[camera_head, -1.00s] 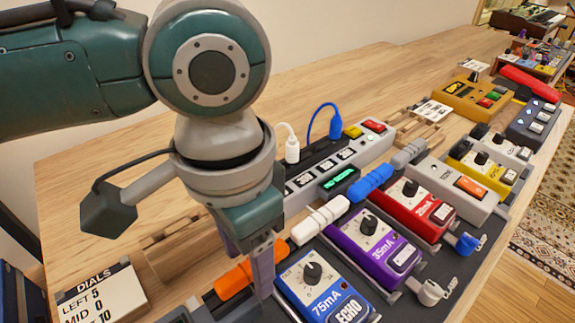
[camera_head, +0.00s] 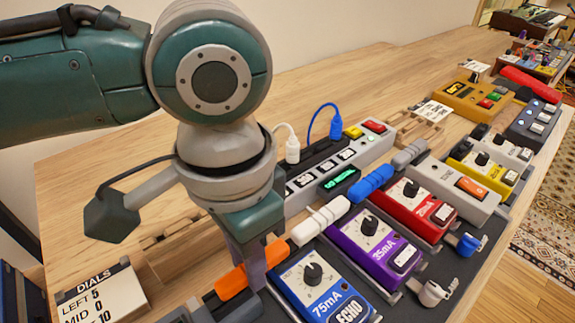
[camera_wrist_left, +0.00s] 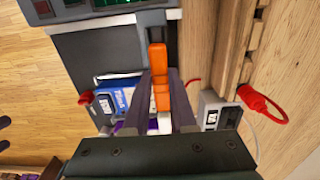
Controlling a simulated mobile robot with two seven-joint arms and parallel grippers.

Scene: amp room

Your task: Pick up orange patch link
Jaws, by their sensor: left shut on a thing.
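The orange patch link (camera_head: 232,283) is a chunky orange bar beside the blue ECHO pedal (camera_head: 325,290). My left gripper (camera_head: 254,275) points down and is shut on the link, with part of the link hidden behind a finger. In the left wrist view the link (camera_wrist_left: 159,85) lies lengthwise between the two fingers of the gripper (camera_wrist_left: 163,90). I cannot tell how far the link is above the board. My right gripper is not in view.
White (camera_head: 321,220) and blue (camera_head: 371,184) links lie in line behind. Purple (camera_head: 372,248) and red (camera_head: 415,207) pedals stand to the right. A power strip (camera_head: 375,148) with plugged cables is behind. A DIALS card (camera_head: 101,295) stands at left.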

